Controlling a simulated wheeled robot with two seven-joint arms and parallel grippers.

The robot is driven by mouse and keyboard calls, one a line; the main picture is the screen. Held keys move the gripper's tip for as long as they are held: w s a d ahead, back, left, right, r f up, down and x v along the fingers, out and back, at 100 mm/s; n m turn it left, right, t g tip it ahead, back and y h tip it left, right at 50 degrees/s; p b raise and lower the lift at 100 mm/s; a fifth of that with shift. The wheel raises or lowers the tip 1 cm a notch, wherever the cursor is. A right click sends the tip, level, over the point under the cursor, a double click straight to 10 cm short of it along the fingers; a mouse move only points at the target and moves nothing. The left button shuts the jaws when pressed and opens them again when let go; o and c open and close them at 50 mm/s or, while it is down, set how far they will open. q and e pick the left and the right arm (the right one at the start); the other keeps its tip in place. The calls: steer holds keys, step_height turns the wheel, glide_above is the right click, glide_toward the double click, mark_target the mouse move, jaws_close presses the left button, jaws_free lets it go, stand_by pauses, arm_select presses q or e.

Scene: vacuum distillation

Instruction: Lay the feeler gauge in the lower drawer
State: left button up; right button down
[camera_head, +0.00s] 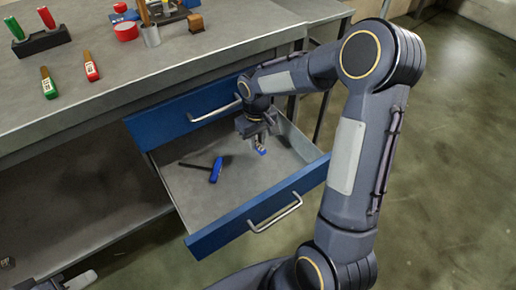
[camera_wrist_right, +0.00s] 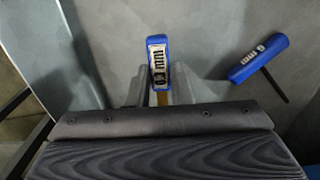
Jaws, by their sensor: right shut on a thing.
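The feeler gauge (camera_head: 262,152) has a blue handle, with a white label reading mm in the right wrist view (camera_wrist_right: 157,62). A brass-coloured strip below the handle runs between the fingers. My right gripper (camera_head: 259,143) is shut on it, inside the outline of the open lower drawer (camera_head: 205,240). The handle points away from the gripper. I cannot tell whether it touches the drawer floor.
A blue-handled tool (camera_head: 216,170) with a dark shaft lies in the drawer, left of my gripper. The upper drawer (camera_head: 180,117) sits above and behind. On the bench lie a green-handled tool (camera_head: 48,83) and a red-handled tool (camera_head: 91,66). The drawer's front left floor is clear.

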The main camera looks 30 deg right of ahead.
mark_target(258, 142)
steer(key=shift+d+f, duration=0.2)
steer(key=shift+f, duration=0.2)
steer(key=shift+w+d+f+b, duration=0.15)
steer(key=shift+f+b, duration=0.5)
steer(key=shift+f, duration=0.9)
steer(key=shift+f, duration=0.15)
steer(key=c, duration=1.3)
jaws_free()
